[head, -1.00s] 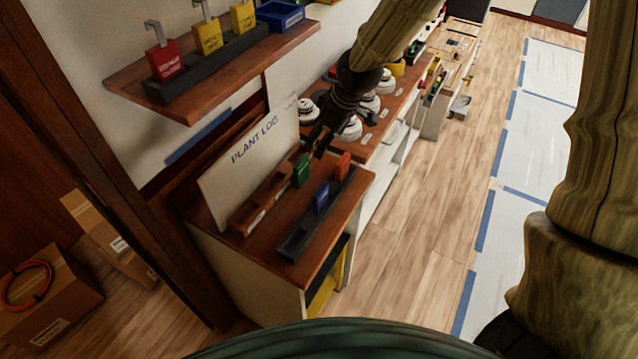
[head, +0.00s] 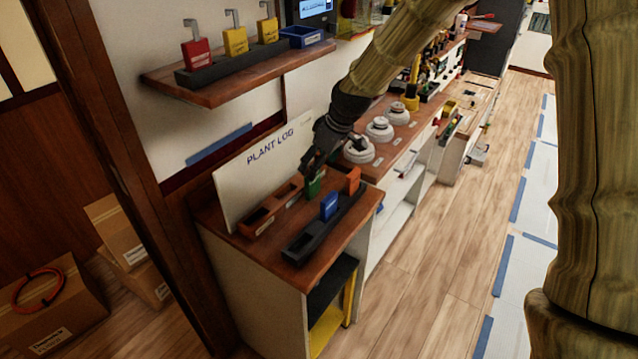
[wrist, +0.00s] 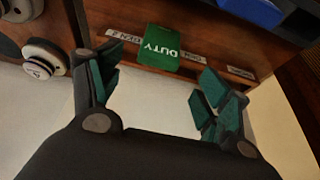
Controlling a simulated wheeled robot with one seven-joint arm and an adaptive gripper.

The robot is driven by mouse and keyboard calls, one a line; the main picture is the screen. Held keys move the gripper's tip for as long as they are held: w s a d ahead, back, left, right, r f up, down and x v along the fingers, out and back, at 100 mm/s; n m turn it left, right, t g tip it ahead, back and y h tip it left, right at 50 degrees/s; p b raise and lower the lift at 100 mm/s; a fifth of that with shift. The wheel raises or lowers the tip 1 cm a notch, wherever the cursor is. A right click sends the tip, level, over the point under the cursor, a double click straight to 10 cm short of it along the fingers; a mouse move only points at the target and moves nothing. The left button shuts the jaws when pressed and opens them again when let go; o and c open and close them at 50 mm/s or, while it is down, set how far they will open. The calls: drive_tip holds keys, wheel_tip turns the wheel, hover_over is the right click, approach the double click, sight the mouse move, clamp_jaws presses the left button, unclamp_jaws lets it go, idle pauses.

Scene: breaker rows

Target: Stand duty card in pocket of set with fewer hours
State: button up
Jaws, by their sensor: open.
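The green card, marked DUTY in the wrist view (wrist: 159,48), stands in a brown wooden holder (head: 262,220) on the cabinet top; it also shows in the head view (head: 314,188). My gripper (head: 316,164) is over the card in the head view. In the wrist view its green-padded fingers (wrist: 157,82) are spread apart, with the card ahead between them and nothing held. Small labels (wrist: 125,36) flank the card on the holder; I cannot read them fully. The PLANT LOG board (head: 268,155) stands behind the holder.
A dark holder (head: 300,248) in front carries a blue card (head: 329,205) and an orange card (head: 353,180). A wall shelf (head: 225,92) above holds red and yellow tags and a blue tray (head: 302,37). White round devices (head: 359,150) stand to the right.

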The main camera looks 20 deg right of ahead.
sight(313, 184)
drive_tip(key=shift+p+x, duration=0.9)
drive_tip(key=shift+x, duration=2.45)
drive_tip(key=shift+w+d, duration=0.1)
drive_tip(key=shift+d, duration=0.05)
drive_tip(key=shift+c, duration=0.2)
drive_tip(key=c, duration=1.2)
drive_tip(key=shift+o, duration=0.2)
drive_tip(key=shift+r, duration=0.1)
